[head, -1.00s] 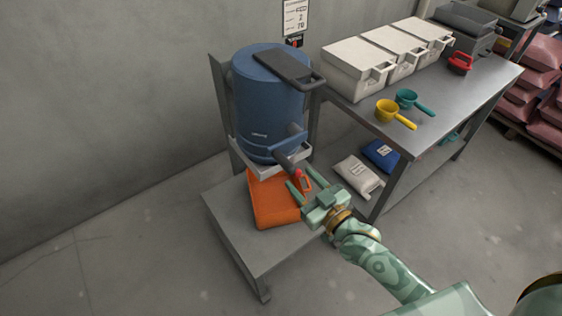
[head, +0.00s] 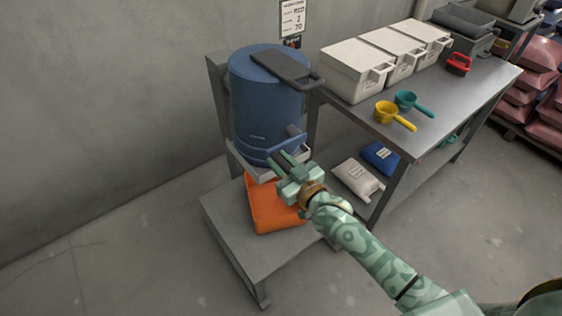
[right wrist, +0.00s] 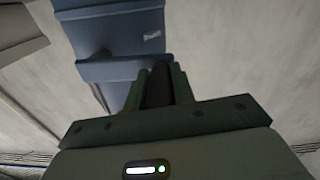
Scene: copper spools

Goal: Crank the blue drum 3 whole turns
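The blue drum (head: 268,100) stands upright on a grey stand, with a dark handled lid piece (head: 282,66) on top. It also shows in the right wrist view (right wrist: 115,45). My right gripper (head: 277,158) is at the drum's lower front, its fingers pointing at the drum. In the right wrist view the two green fingers lie close on either side of the dark crank handle (right wrist: 158,86), and the gripper looks shut on it. Most of the crank and its red part are hidden behind the gripper. My left gripper is not in view.
An orange bin (head: 272,205) sits on the stand's low platform (head: 232,222) under the drum. A grey table (head: 440,105) to the right holds white boxes (head: 355,75), a yellow scoop (head: 388,112) and a teal scoop (head: 408,100). A notice (head: 292,17) hangs on the wall.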

